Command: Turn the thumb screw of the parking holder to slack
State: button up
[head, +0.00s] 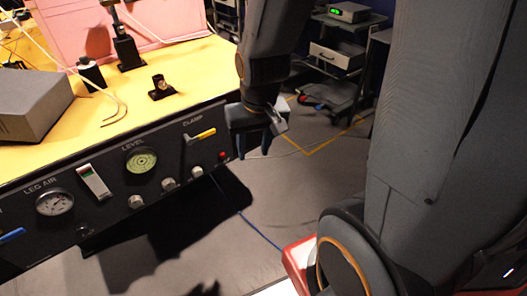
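A small black holder (161,89) with a dark clamp-like top stands on the yellow tabletop near its front edge; it looks like the parking holder. Its thumb screw is too small to make out, so I cannot tell how it is turned. A taller black post on a foot (127,50) stands behind it to the left. My gripper (255,154) hangs off the right end of the bench, to the right of the small holder and apart from it. Its fingers point down with a gap between them, and nothing shows between them.
The bench's black front panel (110,205) carries gauges, knobs and a yellow clamp lever (201,136). A grey box (32,100), a black cylinder (90,74) and a looping cable (118,104) lie left of the holder. Pink foam (90,35) stands behind. A cart (338,55) stands beyond open floor.

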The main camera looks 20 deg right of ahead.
jog(key=shift+s+d+r+g, duration=0.1)
jog(key=shift+s+d+g, duration=0.1)
jog(key=shift+s, duration=0.3)
jog(key=shift+s+d+r+g, duration=0.1)
jog(key=shift+s+d+g, duration=0.1)
jog(key=shift+s, duration=0.3)
jog(key=shift+s+d+r+n+g, duration=0.15)
jog(key=shift+s+r+g, duration=0.1)
jog(key=shift+s, duration=0.35)
jog(key=shift+s+a+r+n+g, duration=0.1)
jog(key=shift+s+r+n+g, duration=0.1)
jog(key=shift+s, duration=0.35)
jog(key=shift+s+d+r+n+g, duration=0.15)
jog(key=shift+s+g, duration=0.1)
jog(key=shift+s, duration=0.35)
jog(key=shift+c, duration=0.5)
